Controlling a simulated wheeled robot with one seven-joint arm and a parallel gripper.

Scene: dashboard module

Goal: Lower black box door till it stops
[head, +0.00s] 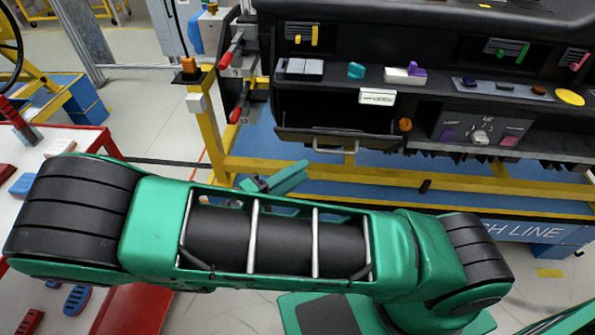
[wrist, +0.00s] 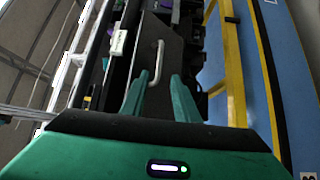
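The black box door (head: 300,137) is in the dashboard's lower left part, below a dark recess, with a pale bar handle (head: 345,147) near its lower edge. In the wrist view the black door (wrist: 175,50) is a dark panel, and its handle (wrist: 157,64) stands out ahead of the fingers. The door looks at least partly lowered; its exact angle is hard to tell. My gripper (head: 275,180) is below and left of the handle in the head view. In the wrist view my gripper (wrist: 158,98) has its green fingers apart with nothing between them. It appears clear of the handle.
A white label (head: 377,96) sits on the dashboard above the door. Red-handled clamps (head: 236,110) and a yellow post (head: 205,125) stand left of it. A yellow rail (head: 380,187) runs below the dashboard. A red-edged white table (head: 75,140) is at the left.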

